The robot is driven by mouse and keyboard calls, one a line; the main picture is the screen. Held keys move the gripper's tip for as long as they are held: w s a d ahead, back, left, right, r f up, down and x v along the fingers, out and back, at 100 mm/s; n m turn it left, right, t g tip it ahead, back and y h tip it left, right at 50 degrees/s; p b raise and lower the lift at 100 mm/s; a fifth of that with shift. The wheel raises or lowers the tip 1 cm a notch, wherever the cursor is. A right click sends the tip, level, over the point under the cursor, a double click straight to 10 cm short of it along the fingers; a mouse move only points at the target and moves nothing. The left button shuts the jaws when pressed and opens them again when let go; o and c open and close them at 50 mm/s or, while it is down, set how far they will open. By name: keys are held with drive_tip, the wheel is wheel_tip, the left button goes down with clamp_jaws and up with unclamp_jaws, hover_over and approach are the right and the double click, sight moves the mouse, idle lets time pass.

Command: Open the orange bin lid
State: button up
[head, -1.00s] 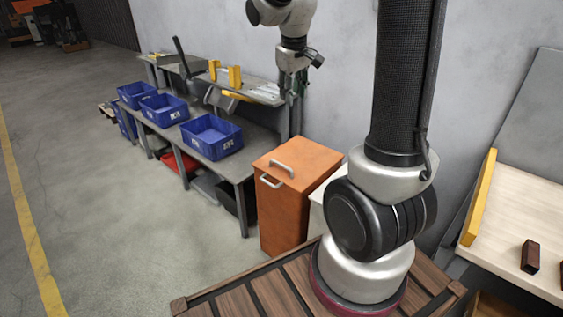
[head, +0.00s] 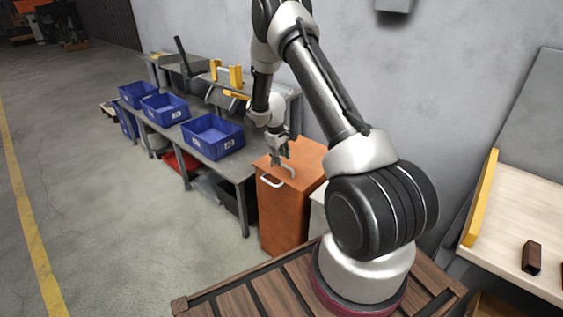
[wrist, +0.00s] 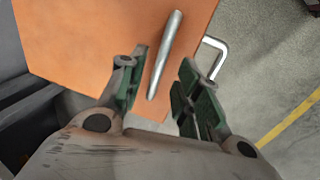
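The orange bin (head: 284,213) stands on the floor beside the metal bench, with its flat lid (head: 306,158) shut. A silver handle is on the lid top, and a second handle (head: 271,181) is on the front face. My gripper (head: 281,156) is just over the lid at its handle, pointing down. In the wrist view, the lid handle (wrist: 165,55) runs between the open fingers of my gripper (wrist: 163,88). The front handle (wrist: 217,58) shows to the right. I cannot tell whether the fingers touch the handle.
A metal bench (head: 238,169) with several blue bins (head: 213,135) stands left of the orange bin. A wooden slatted surface (head: 240,294) is in front, and a pale table (head: 515,240) is at right. The floor at left is clear.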

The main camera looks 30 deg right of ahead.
drive_tip(key=shift+w+d+f, duration=0.1)
drive_tip(key=shift+d+f, duration=0.05)
drive_tip(key=shift+f, duration=0.55)
drive_tip(key=shift+d+f, duration=0.15)
drive_tip(key=shift+f, duration=0.55)
clamp_jaws()
drive_tip(key=shift+r, duration=0.1)
